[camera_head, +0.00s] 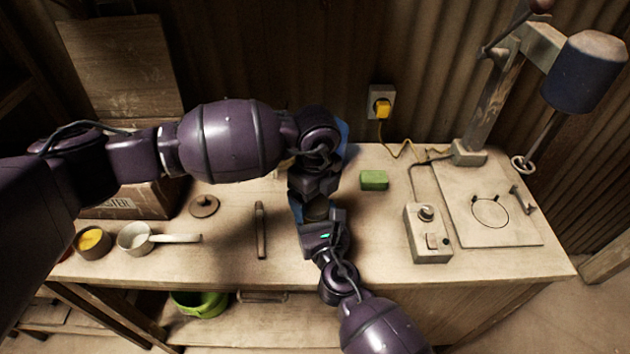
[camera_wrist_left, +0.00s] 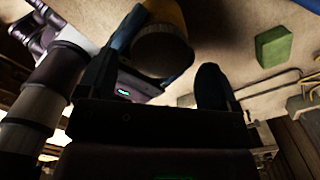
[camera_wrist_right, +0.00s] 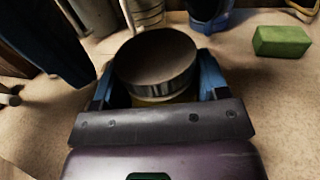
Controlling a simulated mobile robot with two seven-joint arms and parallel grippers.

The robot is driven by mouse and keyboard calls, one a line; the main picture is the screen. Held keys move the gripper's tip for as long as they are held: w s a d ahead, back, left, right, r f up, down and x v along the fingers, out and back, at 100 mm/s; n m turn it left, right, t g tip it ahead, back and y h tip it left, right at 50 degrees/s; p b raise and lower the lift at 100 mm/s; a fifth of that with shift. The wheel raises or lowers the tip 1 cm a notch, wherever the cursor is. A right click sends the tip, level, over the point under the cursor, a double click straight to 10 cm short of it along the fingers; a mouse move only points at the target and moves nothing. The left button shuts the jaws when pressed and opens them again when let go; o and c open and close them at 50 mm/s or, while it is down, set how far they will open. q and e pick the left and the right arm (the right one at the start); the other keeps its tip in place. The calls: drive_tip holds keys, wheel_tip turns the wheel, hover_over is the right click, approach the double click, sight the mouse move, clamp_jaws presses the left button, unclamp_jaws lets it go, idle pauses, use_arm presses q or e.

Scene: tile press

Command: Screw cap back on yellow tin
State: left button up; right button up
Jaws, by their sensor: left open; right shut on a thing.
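The yellow tin (camera_wrist_right: 158,99) is upright in my right gripper (camera_wrist_right: 155,85), whose blue fingers are shut on its sides. A dark round cap (camera_wrist_right: 155,60) with a ridged rim sits on top of the tin; whether it is threaded tight cannot be told. In the left wrist view, my left gripper (camera_wrist_left: 168,48) is open, with its fingers apart on either side of the capped tin (camera_wrist_left: 163,52). In the head view, my left arm comes down over the tin (camera_head: 317,211), and both grippers partly hide it.
A green block (camera_head: 374,180) lies right of the grippers. Farther right are a control box (camera_head: 428,238) and a press (camera_head: 478,115). A pan (camera_head: 135,238), a yellow-filled bowl (camera_head: 93,241), a brown disc (camera_head: 204,206) and a stick (camera_head: 260,230) lie left.

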use_arm(q)
drive_tip(key=shift+f, duration=0.7)
drive_tip(key=c, duration=0.9)
drive_tip(key=shift+m, duration=1.7)
drive_tip(key=shift+c, duration=0.2)
drive_tip(key=o, duration=1)
drive_tip(key=shift+r, duration=2.25)
